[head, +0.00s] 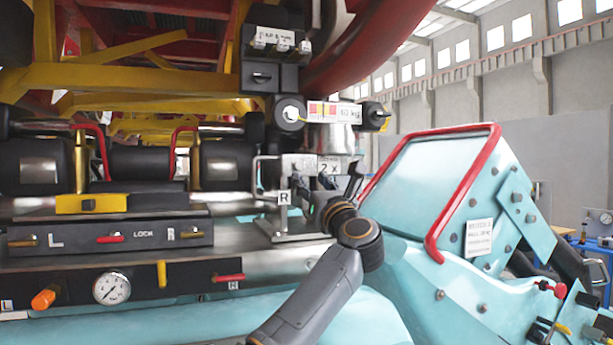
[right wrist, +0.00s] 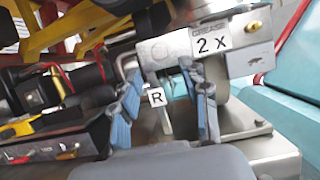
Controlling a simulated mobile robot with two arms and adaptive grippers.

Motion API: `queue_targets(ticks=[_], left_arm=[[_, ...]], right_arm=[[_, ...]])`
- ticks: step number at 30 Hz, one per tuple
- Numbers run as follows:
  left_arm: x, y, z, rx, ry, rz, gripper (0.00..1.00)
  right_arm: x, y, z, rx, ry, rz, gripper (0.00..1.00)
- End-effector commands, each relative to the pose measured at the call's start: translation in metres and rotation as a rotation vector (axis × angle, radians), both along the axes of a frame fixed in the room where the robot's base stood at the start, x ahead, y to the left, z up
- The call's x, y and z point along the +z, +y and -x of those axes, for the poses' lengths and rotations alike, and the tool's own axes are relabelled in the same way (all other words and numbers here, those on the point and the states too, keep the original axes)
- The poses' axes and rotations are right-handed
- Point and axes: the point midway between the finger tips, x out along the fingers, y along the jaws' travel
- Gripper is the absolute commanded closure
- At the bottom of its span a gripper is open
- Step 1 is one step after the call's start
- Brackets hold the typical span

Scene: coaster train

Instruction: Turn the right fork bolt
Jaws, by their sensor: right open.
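A white tag marked R (head: 284,198) hangs at a bent grey metal bar (head: 257,172) on a steel bracket, left of my right gripper. I take this to be the right fork bolt, but cannot be sure. My right gripper (head: 338,180) is open in front of the steel block with the "2 x" label (head: 328,167). In the right wrist view its blue-padded fingers (right wrist: 166,108) stand apart, with the R tag (right wrist: 157,97) showing between them. The bent bar (right wrist: 128,68) shows behind the left finger. No contact is visible. My left gripper is not in view.
A red guard rail (head: 436,225) edges the turquoise housing (head: 420,180) on the right. Yellow beams (head: 130,77) hang overhead.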

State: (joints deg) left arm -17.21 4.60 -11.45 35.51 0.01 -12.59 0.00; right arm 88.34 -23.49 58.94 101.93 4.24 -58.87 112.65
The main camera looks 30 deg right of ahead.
Motion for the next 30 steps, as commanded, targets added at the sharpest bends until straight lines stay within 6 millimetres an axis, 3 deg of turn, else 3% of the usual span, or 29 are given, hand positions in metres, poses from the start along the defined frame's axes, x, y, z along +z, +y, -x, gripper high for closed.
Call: queue_targets(ticks=[6, 16, 20, 23, 27, 30], left_arm=[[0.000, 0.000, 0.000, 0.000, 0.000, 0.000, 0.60], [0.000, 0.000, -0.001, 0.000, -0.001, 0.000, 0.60], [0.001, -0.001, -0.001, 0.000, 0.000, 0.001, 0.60], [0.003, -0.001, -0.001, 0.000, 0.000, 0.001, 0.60], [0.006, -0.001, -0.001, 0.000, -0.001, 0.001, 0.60], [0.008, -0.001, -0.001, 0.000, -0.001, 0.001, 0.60]], right_arm=[[-0.008, 0.003, 0.015, -0.002, 0.003, 0.002, 0.55], [-0.008, 0.004, 0.016, 0.000, 0.002, 0.002, 0.55], [-0.005, -0.010, 0.024, -0.053, 0.012, 0.054, 0.55], [0.004, -0.039, 0.043, -0.183, 0.042, 0.199, 0.55], [0.026, -0.078, 0.082, -0.454, 0.136, 0.555, 0.55], [0.043, -0.087, 0.105, -0.641, 0.227, 0.850, 0.55]])
